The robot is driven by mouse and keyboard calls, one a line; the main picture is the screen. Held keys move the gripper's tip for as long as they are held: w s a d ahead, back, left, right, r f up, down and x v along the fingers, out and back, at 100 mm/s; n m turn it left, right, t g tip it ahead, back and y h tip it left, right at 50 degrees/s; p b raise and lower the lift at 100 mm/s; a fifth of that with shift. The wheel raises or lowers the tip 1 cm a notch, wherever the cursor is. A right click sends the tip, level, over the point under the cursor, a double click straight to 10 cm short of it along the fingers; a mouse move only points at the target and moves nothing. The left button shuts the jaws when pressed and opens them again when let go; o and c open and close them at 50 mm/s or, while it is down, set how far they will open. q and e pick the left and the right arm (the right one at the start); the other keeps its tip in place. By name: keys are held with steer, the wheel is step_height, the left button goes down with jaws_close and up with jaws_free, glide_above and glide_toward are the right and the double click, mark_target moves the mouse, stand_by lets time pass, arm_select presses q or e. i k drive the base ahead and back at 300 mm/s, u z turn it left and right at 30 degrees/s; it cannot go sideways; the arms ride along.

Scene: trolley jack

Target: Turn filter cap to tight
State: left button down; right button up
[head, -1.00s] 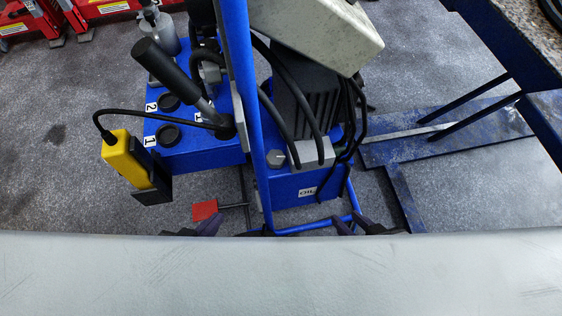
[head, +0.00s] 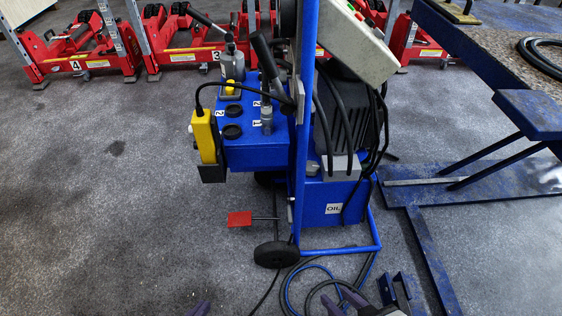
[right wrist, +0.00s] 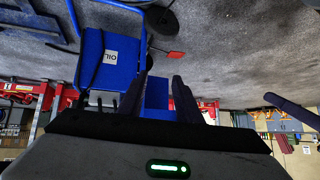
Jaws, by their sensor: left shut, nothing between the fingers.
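The blue oil tank (head: 318,205) with its white OIL label (head: 333,208) stands on a wheeled blue cart in the head view. A small grey cap (head: 312,168), which looks like the filter cap, sits on the tank's top beside a grey block. Its tightness cannot be told. My right gripper (head: 342,301) is open and empty, low in front of the cart. In the right wrist view its fingers (right wrist: 161,95) are spread; the tank (right wrist: 110,65) appears upside down, and no cap is discernible.
A yellow pendant (head: 204,137) hangs on the cart's left. A blue upright post (head: 304,110) and black cables stand close to the cap. Hoses (head: 310,275) lie on the floor. Red jacks (head: 80,45) line the back; a blue frame (head: 470,185) lies right.

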mark_target(313, 167)
steer(key=u, duration=0.1)
steer(key=i, duration=0.9)
steer(key=z, duration=0.8)
